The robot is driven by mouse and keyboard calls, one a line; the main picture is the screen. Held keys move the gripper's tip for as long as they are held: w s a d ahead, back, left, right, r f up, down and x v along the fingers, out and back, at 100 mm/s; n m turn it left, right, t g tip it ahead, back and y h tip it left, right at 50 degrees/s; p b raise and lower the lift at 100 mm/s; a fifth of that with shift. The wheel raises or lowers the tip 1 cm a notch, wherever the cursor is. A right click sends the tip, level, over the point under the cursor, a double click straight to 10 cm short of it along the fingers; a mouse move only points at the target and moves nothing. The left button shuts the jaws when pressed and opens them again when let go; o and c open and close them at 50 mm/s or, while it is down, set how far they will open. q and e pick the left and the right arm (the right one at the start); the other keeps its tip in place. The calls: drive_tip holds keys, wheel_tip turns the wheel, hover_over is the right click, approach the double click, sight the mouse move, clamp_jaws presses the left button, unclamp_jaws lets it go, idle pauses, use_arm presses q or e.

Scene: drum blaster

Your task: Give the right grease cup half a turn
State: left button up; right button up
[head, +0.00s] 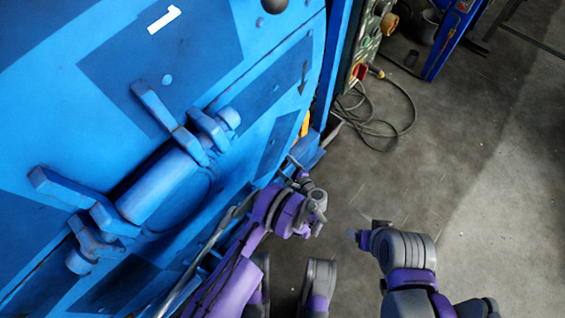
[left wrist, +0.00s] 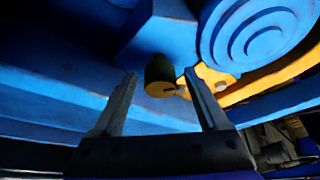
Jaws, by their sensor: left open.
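A small dark cylinder with a brass-coloured end, which looks like a grease cup (left wrist: 160,78), sticks out under a blue housing in the left wrist view. Whether it is the right one of several I cannot tell. My left gripper (left wrist: 160,75) is open, its two fingertips on either side of the cup with gaps showing. Whether the fingertips are level with it in depth is unclear. In the head view my left arm reaches to the lower edge of the blue machine, and the cup cannot be made out. My right arm shows at lower right, its jaws unclear.
The blue machine door (head: 160,60) with heavy clamp handles (head: 165,185) fills the left. In the left wrist view a round ribbed blue part (left wrist: 255,35) and a yellow-orange plate (left wrist: 245,85) lie close to the right finger. A coiled cable (head: 375,128) lies on open grey floor.

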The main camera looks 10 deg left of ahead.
use_arm(q)
drive_tip(key=shift+w+a+f, duration=0.15)
drive_tip(key=shift+w+a, duration=0.15)
drive_tip(key=shift+w, duration=0.05)
clamp_jaws()
idle(0.4)
drive_tip(key=shift+m+g+p, duration=0.35)
drive_tip(key=shift+m+g, duration=0.35)
drive_tip(key=shift+m, duration=0.4)
drive_tip(key=shift+m+g+y, duration=0.6)
drive_tip(key=shift+m+g, duration=0.1)
drive_tip(key=shift+m, duration=0.6)
